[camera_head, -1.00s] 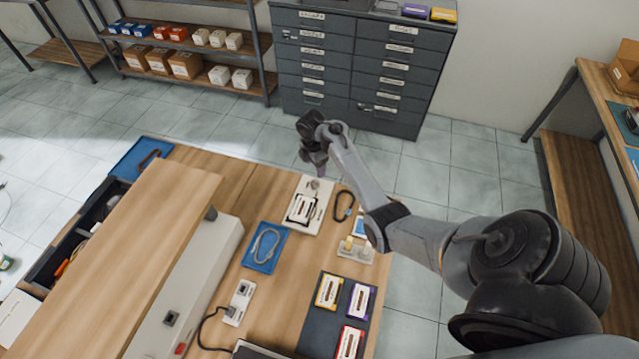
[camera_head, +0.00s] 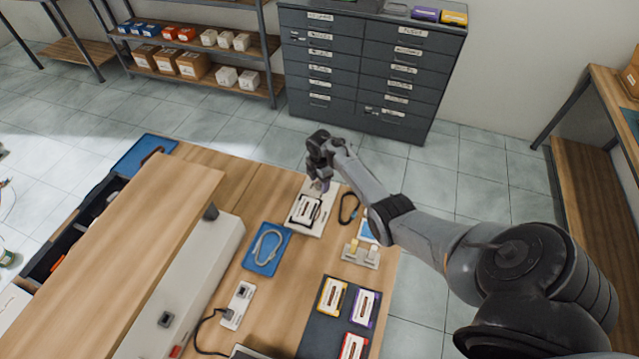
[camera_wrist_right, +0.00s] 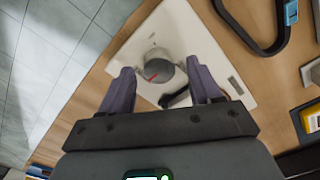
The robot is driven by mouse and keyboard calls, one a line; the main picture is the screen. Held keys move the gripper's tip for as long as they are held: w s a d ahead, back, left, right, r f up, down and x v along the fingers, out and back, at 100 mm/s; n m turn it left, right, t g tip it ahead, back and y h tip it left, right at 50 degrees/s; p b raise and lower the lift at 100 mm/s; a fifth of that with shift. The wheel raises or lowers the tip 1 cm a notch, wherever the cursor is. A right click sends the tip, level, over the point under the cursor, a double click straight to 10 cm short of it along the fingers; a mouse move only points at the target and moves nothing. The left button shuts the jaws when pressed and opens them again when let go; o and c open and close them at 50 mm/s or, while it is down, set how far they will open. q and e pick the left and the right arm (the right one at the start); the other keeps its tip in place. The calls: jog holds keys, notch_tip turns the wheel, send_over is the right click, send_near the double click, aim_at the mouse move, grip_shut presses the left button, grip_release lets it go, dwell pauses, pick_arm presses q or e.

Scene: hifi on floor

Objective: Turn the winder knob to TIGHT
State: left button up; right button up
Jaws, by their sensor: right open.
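The winder is a pale plate (camera_head: 325,217) near the far edge of the workbench, with a white cassette (camera_head: 304,211) on it. Its grey round knob (camera_wrist_right: 158,70) shows in the right wrist view, with a red mark on it. Any TIGHT lettering is too small to read. My right gripper (camera_head: 319,184) is above the far end of the plate. In the right wrist view my right gripper (camera_wrist_right: 159,68) is open, one finger on each side of the knob, with visible gaps. The gripper hides part of the cassette there. My left gripper is not in view.
A black strap loop (camera_head: 348,208) lies right of the plate. A blue tray with a grey cable (camera_head: 266,249) is at left front. A small stand (camera_head: 360,254) and a dark mat with cassettes (camera_head: 331,321) are nearer. A raised wooden shelf (camera_head: 120,255) fills the left.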

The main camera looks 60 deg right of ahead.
jog(key=shift+f, duration=0.35)
jog(key=c, duration=1)
jog(key=shift+c, duration=0.2)
